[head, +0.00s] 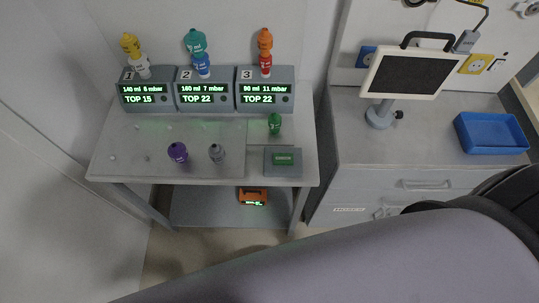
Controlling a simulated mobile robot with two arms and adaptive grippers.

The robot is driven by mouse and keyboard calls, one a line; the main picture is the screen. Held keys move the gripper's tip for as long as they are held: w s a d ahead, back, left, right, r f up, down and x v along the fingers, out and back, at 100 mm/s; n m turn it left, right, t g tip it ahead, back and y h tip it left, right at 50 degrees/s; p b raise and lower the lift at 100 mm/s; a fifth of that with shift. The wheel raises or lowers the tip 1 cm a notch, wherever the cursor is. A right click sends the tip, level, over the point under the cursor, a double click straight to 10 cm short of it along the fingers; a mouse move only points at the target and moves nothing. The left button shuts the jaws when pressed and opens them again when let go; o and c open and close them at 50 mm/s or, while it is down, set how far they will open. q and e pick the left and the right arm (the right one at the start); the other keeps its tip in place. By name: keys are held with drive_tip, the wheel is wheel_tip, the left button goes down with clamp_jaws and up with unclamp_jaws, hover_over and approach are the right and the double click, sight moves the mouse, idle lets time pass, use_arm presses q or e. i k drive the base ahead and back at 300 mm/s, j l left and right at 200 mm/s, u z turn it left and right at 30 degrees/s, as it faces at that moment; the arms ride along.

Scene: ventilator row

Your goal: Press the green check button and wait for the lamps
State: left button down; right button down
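Ventilators 1 (146,98), 2 (205,98) and 3 (265,98) stand in a row at the back with lit green text. They read TOP 15, TOP 22 and TOP 22. Coloured pieces stand stacked on them: yellow on white, teal on blue, orange on red. I cannot make out any lit lamp apart from the displays. Neither gripper is in view; a large arm link of mine crosses the bottom.
Green (274,124), purple (178,152) and grey (217,153) pieces stand on the table (130,165). An orange device (253,196) sits on the lower shelf. A cabinet at right holds a dark-screened monitor (410,74) and a blue tray (490,134).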

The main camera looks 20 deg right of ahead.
sight(278, 158)
drive_tip(key=k+l+u, duration=0.15)
drive_tip(key=l, duration=0.2)
drive_tip(key=l+u, duration=0.15)
drive_tip(key=l, duration=0.2)
drive_tip(key=k+l+u, duration=0.15)
drive_tip(key=l, duration=0.2)
drive_tip(key=k+l+u, duration=0.15)
drive_tip(key=k+l, duration=0.05)
drive_tip(key=l, duration=0.1)
